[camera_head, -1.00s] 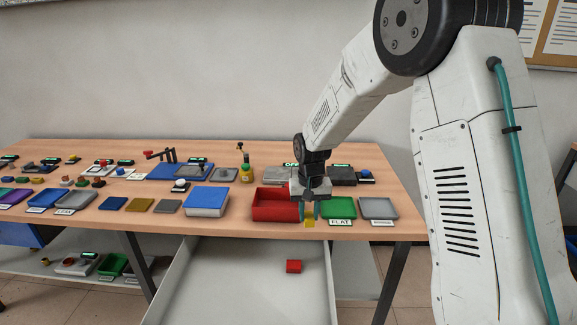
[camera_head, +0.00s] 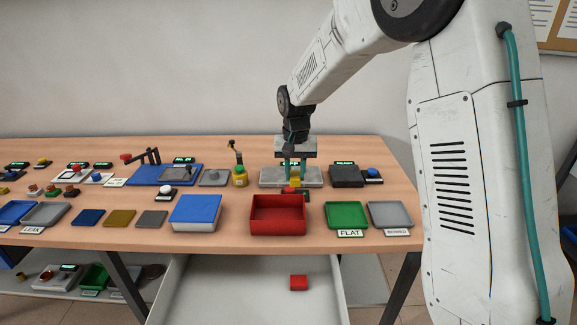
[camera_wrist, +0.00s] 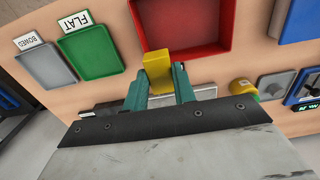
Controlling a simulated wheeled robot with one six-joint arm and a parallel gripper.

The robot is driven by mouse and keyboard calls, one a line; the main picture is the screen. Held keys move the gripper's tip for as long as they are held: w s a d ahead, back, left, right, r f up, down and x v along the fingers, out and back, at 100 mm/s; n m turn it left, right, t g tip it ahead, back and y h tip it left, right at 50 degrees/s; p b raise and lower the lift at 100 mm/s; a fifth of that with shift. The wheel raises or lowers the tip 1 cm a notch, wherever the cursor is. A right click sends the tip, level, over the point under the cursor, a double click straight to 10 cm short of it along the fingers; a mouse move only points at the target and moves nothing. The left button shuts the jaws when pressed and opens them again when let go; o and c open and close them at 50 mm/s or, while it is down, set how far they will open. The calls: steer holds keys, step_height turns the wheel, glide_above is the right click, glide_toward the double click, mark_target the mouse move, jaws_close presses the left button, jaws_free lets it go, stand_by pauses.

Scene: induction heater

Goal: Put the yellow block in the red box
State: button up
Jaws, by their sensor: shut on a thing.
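My gripper (camera_head: 295,172) is shut on the yellow block (camera_head: 295,183), which sits between the teal fingertips. In the wrist view the yellow block (camera_wrist: 158,70) shows clearly between both fingers. The red box (camera_head: 278,214) stands open near the table's front edge, and its inside looks empty. In the head view the block appears just above and behind the box's back edge. In the wrist view the red box (camera_wrist: 222,50) lies just beyond the block, and the block's tip overlaps the near edge of the box in the picture.
A green FLAT tray (camera_head: 347,215) and a grey tray (camera_head: 390,214) lie right of the box. A blue-topped box (camera_head: 196,212) stands to its left. A grey device (camera_head: 265,176) is behind my gripper. An open drawer (camera_head: 225,285) below holds a red block (camera_head: 299,283).

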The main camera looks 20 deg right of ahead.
steer(key=shift+f, duration=0.25)
steer(key=shift+a+f, duration=0.15)
steer(key=shift+f, duration=0.4)
steer(key=shift+a+f, duration=0.15)
steer(key=shift+f, duration=5.1)
steer(key=o, duration=1.1)
steer(key=shift+c, duration=0.2)
steer(key=shift+r, duration=0.1)
step_height(320, 180, up, 8)
steer(key=shift+f, duration=0.2)
